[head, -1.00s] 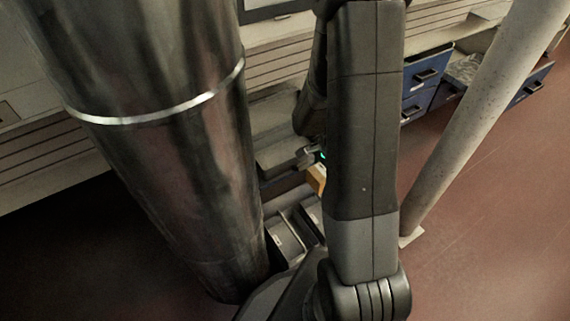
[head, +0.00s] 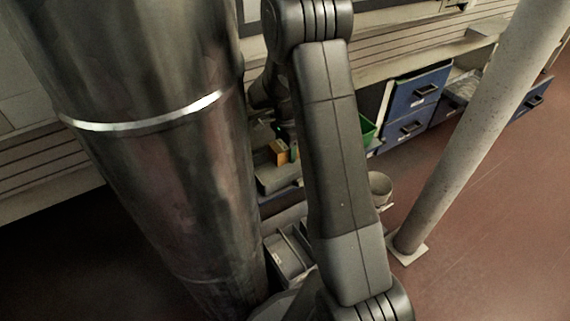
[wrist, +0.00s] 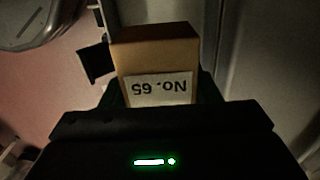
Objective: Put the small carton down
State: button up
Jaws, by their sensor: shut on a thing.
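The small carton (wrist: 157,52) is a brown-orange box with a white label reading "No. 65", upside down in the wrist view. My gripper (wrist: 160,92) is shut on it, with dark fingers at its left and right sides. In the head view the carton (head: 278,151) shows as a small orange box left of my arm, above or in front of a grey ledge. Most of my gripper is hidden there. I cannot tell whether the carton touches any surface.
A large metal cylinder (head: 160,150) stands close on the left. A pale pillar (head: 470,130) stands at right. Behind my arm are a green bin (head: 368,131), a round grey container (head: 380,184) and blue drawers (head: 416,92). Grey bins (head: 288,258) sit low. Red floor is open at right.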

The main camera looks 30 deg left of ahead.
aim_at(285, 170)
jog(key=shift+a+f+b, duration=0.1)
jog(key=shift+f+b, duration=0.35)
jog(key=shift+f, duration=1.1)
jog(key=f, duration=0.2)
jog(key=f+b, duration=0.1)
jog(key=f, duration=0.1)
jog(key=shift+w+a, duration=0.15)
jog(key=shift+a, duration=0.05)
jog(key=o, duration=1.1)
jog(key=shift+f, duration=0.1)
jog(key=shift+c, duration=0.2)
notch_tip(285, 170, up, 12)
jog(key=shift+r+p, duration=0.2)
jog(key=shift+p, duration=1.05)
